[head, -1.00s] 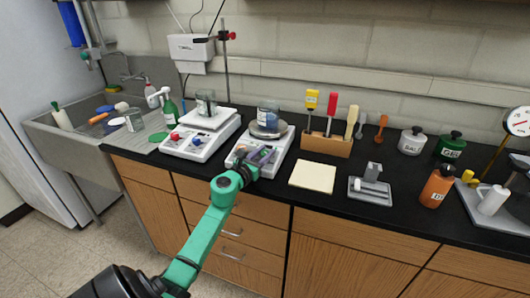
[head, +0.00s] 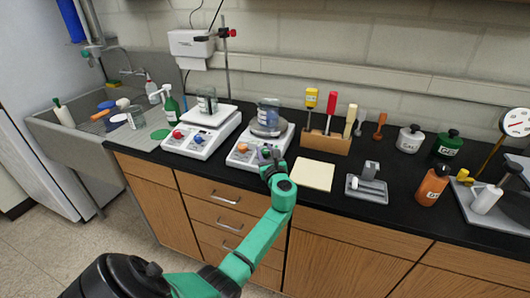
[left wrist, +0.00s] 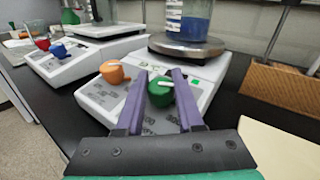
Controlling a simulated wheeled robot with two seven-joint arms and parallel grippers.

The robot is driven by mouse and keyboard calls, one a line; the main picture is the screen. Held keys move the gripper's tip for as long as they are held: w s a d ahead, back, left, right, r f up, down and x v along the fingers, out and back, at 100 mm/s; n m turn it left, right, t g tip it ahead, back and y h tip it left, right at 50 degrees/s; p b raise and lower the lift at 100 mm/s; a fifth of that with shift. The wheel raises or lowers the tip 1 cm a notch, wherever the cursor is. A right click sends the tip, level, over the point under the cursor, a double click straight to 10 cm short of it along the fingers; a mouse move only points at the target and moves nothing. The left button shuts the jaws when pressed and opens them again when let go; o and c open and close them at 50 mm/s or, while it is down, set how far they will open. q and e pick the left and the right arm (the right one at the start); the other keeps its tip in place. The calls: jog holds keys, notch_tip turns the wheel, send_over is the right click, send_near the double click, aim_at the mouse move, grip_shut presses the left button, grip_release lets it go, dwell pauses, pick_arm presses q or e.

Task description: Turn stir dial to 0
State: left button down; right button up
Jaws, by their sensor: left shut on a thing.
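The right-hand hotplate stirrer (head: 240,158) stands on the black counter with a beaker of blue liquid (head: 269,112) on its round plate. The fingers hide the green dial in the head view. The panel's lettering is too small to read. My right gripper is not clearly seen.
A second stirrer (head: 190,145) with red and blue dials stands to the left. To the right are a cream pad (head: 312,174), a wooden tool rack (head: 322,142) and an orange bottle (head: 433,186). The sink (head: 62,140) is at far left.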

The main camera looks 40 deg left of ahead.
pick_arm(q)
jog(key=shift+n+g+y+b, duration=0.55)
jog(key=shift+n+g+y, duration=0.15)
jog(key=shift+n+g, duration=0.5)
jog(key=c, duration=0.5)
grip_release()
jog(key=shift+c, duration=0.2)
jog(key=b+v, duration=0.2)
jog(key=v, duration=1.2)
jog(key=shift+d, duration=0.35)
